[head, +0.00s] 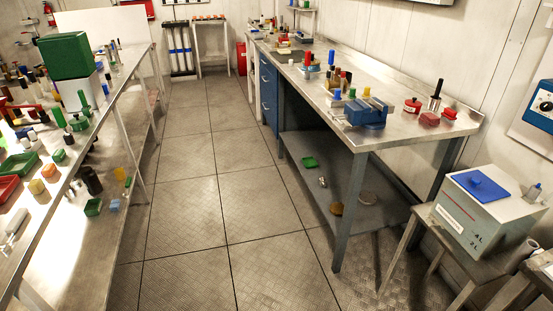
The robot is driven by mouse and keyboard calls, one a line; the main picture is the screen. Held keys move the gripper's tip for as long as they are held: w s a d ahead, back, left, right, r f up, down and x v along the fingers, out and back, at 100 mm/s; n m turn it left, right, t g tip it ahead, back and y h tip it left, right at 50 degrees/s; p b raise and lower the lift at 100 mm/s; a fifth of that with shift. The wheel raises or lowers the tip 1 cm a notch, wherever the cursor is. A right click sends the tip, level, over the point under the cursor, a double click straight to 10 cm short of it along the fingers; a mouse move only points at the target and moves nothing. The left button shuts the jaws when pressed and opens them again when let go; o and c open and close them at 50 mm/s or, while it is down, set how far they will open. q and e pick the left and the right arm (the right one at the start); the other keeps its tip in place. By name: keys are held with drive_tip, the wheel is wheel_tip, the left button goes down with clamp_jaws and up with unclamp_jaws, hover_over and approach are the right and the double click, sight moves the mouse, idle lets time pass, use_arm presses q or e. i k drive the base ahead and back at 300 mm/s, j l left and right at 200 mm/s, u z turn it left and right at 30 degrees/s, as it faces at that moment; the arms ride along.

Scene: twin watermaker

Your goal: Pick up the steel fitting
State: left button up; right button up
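A small silvery metal piece (323,182) lies on the lower shelf under the right workbench, between a green tray and a brownish round item. It looks like the steel fitting, but it is too small to be sure. Another pale metallic object (15,224) lies near the front edge of the left bench; I cannot tell what it is. Neither of my grippers is in view.
The right workbench (400,128) carries a blue vise (366,112) and several tools. Its lower shelf (325,158) also holds a green tray (310,162). The left bench is crowded. A labelled box (478,215) stands front right. The tiled floor (190,195) between is clear.

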sight(323, 182)
drive_tip(key=i+j+z, duration=0.15)
drive_tip(key=i+z, duration=0.15)
drive_tip(key=i+j+z, duration=0.25)
drive_tip(key=i, duration=0.25)
drive_tip(key=i+j+z, duration=0.15)
drive_tip(key=i+j, duration=0.65)
drive_tip(key=i, duration=0.15)
